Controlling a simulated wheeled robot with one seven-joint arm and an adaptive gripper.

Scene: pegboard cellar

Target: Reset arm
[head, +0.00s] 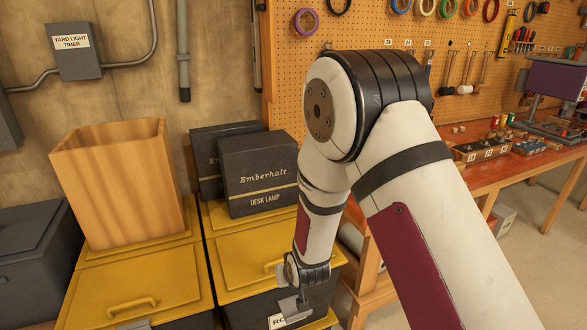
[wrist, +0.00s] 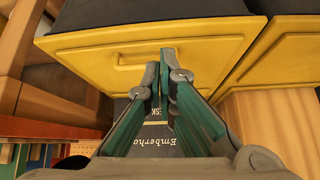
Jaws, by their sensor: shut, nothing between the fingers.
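My arm comes in from the lower right of the head view and bends down over the right-hand yellow-lidded bin (head: 235,262). In the wrist view, my gripper (wrist: 165,66) is shut, its green-sided fingers together with nothing between them. It is above the bin's yellow lid (wrist: 220,43), close to the lid's handle (wrist: 138,58); I cannot tell whether it touches. In the head view my wrist hides much of the lid's right part, and the fingers are hard to make out. A black Emberhalt desk lamp box (head: 257,178) stands on the back of this lid, behind my fingers.
A second dark box (head: 208,150) stands behind the lamp box. An open wooden box (head: 115,190) stands on the left yellow-lidded bin (head: 190,270). A red workbench (head: 485,180) with small parts is at right, below a pegboard (head: 285,75) of tools. Floor shows at lower right.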

